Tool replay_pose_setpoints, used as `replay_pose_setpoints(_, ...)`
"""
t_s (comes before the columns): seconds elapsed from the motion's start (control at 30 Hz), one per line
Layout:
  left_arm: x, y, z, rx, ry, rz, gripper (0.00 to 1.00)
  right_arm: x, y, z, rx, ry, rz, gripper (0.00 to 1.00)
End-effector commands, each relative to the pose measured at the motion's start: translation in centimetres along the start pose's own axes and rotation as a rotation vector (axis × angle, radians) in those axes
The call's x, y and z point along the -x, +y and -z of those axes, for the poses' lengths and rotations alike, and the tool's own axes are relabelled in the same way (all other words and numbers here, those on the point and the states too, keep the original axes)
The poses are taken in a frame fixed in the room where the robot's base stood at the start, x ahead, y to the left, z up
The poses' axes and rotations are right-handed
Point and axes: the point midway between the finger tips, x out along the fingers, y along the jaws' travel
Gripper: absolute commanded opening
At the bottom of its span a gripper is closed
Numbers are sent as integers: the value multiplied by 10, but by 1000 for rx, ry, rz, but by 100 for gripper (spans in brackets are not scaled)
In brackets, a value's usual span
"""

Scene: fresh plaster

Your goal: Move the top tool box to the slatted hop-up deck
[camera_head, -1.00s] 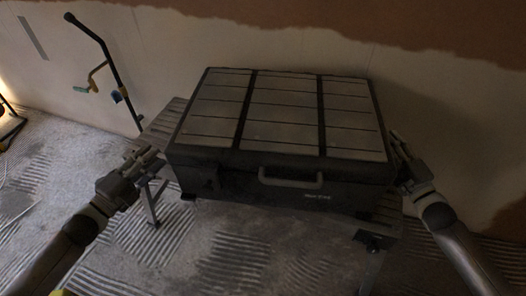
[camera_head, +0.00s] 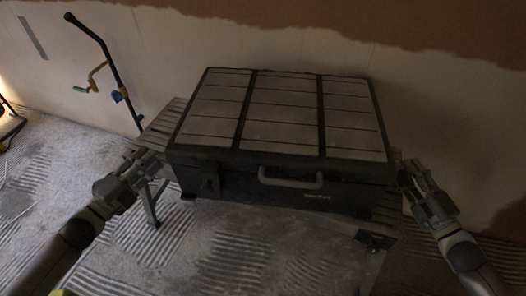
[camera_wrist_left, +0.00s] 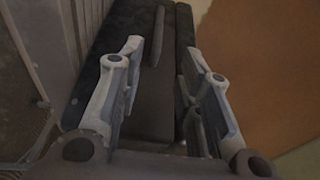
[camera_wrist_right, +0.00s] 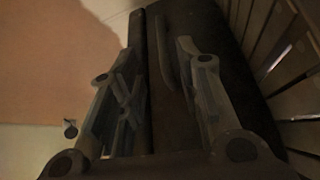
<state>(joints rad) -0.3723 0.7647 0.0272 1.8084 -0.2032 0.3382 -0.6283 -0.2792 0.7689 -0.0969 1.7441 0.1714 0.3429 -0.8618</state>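A large dark tool box (camera_head: 283,114) with a pale panelled lid and a front carry handle sits flat on the slatted hop-up deck (camera_head: 161,127). Deck slats show at the box's left side, and most of the deck is hidden under it. My left gripper (camera_head: 145,160) is open and empty beside the box's left end. My right gripper (camera_head: 408,172) is open and empty beside its right end. In the left wrist view the box (camera_wrist_left: 152,105) shows between and beyond the spread fingers. The right wrist view also shows the box (camera_wrist_right: 172,110) beyond open fingers.
A plastered wall (camera_head: 300,52) stands close behind the deck. A dark pole (camera_head: 97,45) with yellow and blue fittings leans at the back left. The ridged grey floor (camera_head: 225,250) in front is clear. A deck leg (camera_head: 150,203) stands near my left gripper.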

Motion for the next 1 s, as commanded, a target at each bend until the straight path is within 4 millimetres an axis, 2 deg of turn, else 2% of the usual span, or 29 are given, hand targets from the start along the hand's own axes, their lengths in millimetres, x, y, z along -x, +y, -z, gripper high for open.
replay_pose_setpoints(0.1,0,0,0,0,0,0,33,13,-1,0,0,0,1,32)
replay_pose_setpoints(0.3,0,0,0,0,0,0,33,23,0,0,1,1,0,32)
replay_pose_setpoints(1.0,0,0,0,0,0,0,33,24,0,0,0,0,0,32)
